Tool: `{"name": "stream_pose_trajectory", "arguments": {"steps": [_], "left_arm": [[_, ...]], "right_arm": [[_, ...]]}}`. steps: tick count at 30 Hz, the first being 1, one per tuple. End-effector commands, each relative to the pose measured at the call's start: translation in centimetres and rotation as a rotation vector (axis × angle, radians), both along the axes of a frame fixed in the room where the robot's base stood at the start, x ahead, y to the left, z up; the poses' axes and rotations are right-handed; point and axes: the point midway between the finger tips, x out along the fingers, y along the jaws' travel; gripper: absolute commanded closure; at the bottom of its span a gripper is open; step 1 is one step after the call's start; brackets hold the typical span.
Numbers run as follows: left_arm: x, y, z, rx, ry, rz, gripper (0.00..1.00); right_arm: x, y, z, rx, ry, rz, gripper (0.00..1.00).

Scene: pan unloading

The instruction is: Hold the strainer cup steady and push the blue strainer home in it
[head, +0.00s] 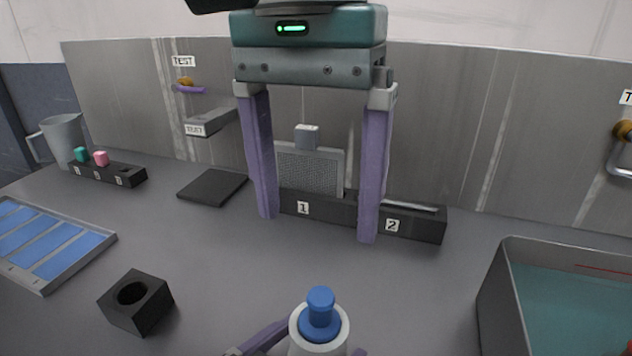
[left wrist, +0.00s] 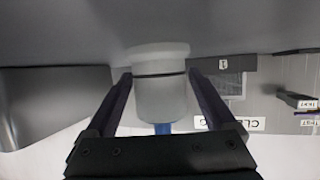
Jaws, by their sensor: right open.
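The white strainer cup (head: 296,340) stands upright at the bottom middle of the head view. The blue strainer (head: 320,302) sits in its mouth with the knob standing up above the rim; how deep it sits I cannot tell. In the left wrist view, which is upside down, the cup (left wrist: 160,98) is between my left gripper's (left wrist: 160,77) purple fingers, which lie against its sides. A bit of the blue strainer (left wrist: 162,128) shows below it there. My right gripper (head: 317,228) is open and empty, fingers pointing down, farther back than the cup.
Behind the right fingers is a black rack (head: 415,221) marked 1 and 2, with a grey mesh plate (head: 312,170) in slot 1. A black block with a hole (head: 135,302) and a blue-panelled tray (head: 45,243) lie left. A teal-lined bin (head: 497,290) stands right.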

Motion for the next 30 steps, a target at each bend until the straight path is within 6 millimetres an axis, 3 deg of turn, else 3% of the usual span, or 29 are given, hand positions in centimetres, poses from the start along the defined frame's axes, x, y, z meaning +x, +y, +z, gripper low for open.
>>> {"name": "stream_pose_trajectory", "arguments": {"steps": [3, 14, 30], "left_arm": [[0.0, 0.0, 0.1, -0.002, -0.003, 0.000, 0.00], [-0.7, 0.5, 0.5, -0.002, -0.003, 0.000, 0.00], [-8.3, 5.3, 4.2, -0.001, -0.001, -0.001, 0.00]], "right_arm": [[0.0, 0.0, 0.0, 0.000, 0.000, 0.000, 0.15], [0.0, 0.0, 0.0, 0.000, 0.000, 0.000, 0.15], [0.0, 0.0, 0.0, 0.000, 0.000, 0.000, 0.15]]}}
